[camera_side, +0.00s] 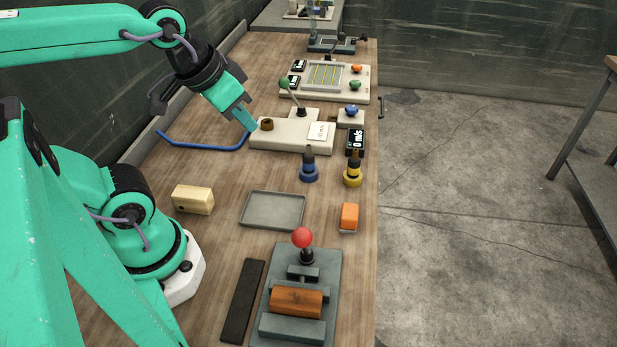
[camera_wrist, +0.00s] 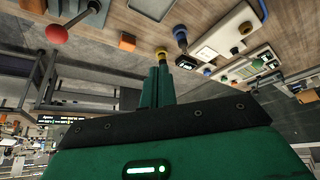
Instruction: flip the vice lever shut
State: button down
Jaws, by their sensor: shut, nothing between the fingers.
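The vice (camera_side: 292,329) is a grey block at the near end of the bench in the side view, with an orange-brown workpiece (camera_side: 297,301) between its jaws. Its lever has a red ball knob (camera_side: 302,238) and stands roughly upright on a short dark stem. The red knob also shows in the wrist view (camera_wrist: 56,33) at the upper left. My gripper (camera_side: 249,124) is shut and empty, at the left end of a cream fixture, well beyond the vice. In the wrist view its green fingers (camera_wrist: 157,78) are together.
A grey tray (camera_side: 273,210), a wooden block (camera_side: 193,199), an orange block (camera_side: 348,217) and a dark bar (camera_side: 243,300) lie around the vice. Blue (camera_side: 309,171) and yellow (camera_side: 353,172) pieces stand farther back. The cream fixture (camera_side: 275,142) has a green-knobbed lever (camera_side: 285,83).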

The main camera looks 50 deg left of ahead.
aim_at(304, 242)
jog(key=shift+a, duration=0.2)
jog(key=shift+d, duration=0.1)
jog(key=w+d+n+g, duration=0.3)
jog(key=d+n+g, duration=0.2)
jog(key=d+n, duration=0.6)
jog(key=shift+w+r, duration=0.15)
jog(key=shift+r, duration=0.15)
jog(key=shift+f, duration=0.15)
jog(key=s+d+f, duration=0.2)
jog(key=d+f, duration=0.2)
jog(key=f, duration=0.6)
jog(key=shift+s+f, duration=0.15)
jog(key=shift+f, duration=0.05)
dwell(0.4)
